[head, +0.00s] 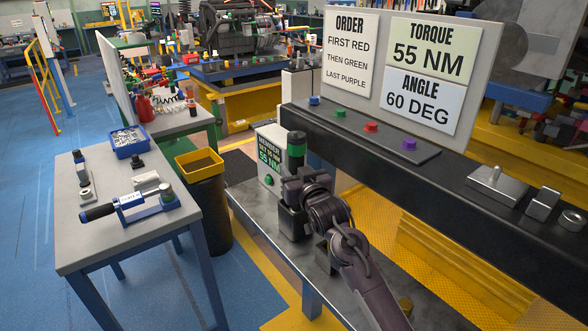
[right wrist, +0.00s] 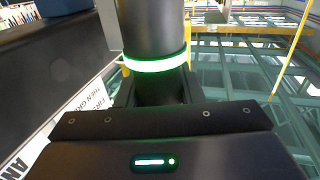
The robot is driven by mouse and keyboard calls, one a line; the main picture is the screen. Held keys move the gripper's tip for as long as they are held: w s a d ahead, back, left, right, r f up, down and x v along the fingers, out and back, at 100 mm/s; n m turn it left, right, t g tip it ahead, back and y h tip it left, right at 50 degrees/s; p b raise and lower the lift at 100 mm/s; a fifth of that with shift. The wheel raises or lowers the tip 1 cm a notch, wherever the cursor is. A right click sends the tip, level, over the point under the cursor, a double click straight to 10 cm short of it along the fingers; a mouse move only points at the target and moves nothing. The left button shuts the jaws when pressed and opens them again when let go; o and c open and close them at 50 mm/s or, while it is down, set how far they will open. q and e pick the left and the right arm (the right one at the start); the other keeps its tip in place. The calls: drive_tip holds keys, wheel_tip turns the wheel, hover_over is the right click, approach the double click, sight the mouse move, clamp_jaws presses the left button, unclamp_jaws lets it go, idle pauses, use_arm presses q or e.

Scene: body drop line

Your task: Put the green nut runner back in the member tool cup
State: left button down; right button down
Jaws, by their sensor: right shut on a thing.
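The green nut runner (head: 296,146) is a dark upright cylinder with a green band near its top. My right gripper (head: 297,180) is shut around it, in front of the grey member station box. In the right wrist view the dark runner (right wrist: 152,28) stands between the fingers, with a glowing green ring. A dark block, apparently the member tool cup (head: 292,223), is directly below the gripper on the grey bench. The runner's lower end is hidden by my gripper, so I cannot tell whether it is inside the cup. My left gripper is not in view.
The member box (head: 268,181) has a "55 NM" display and a green button. Behind it a dark beam (head: 455,172) carries blue, green, red and purple buttons and metal parts. A yellow-rimmed bin (head: 200,163) and a side table (head: 105,228) with a blue tool stand left.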

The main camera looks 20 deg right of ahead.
drive_tip(key=shift+f+b, duration=1)
drive_tip(key=shift+f, duration=0.55)
idle(0.4)
drive_tip(key=c, duration=0.9)
unclamp_jaws()
drive_tip(key=shift+s, duration=0.1)
drive_tip(key=shift+f, duration=0.3)
drive_tip(key=shift+s+p, duration=0.55)
drive_tip(key=s+p, duration=0.1)
drive_tip(key=s, duration=0.1)
drive_tip(key=s+p, duration=0.1)
drive_tip(key=shift+s+d+r, duration=0.15)
drive_tip(key=shift+s+d, duration=0.05)
drive_tip(key=shift+s, duration=0.2)
drive_tip(key=shift+s+d+p, duration=0.1)
drive_tip(key=shift+s+p, duration=0.25)
drive_tip(key=shift+s, duration=0.7)
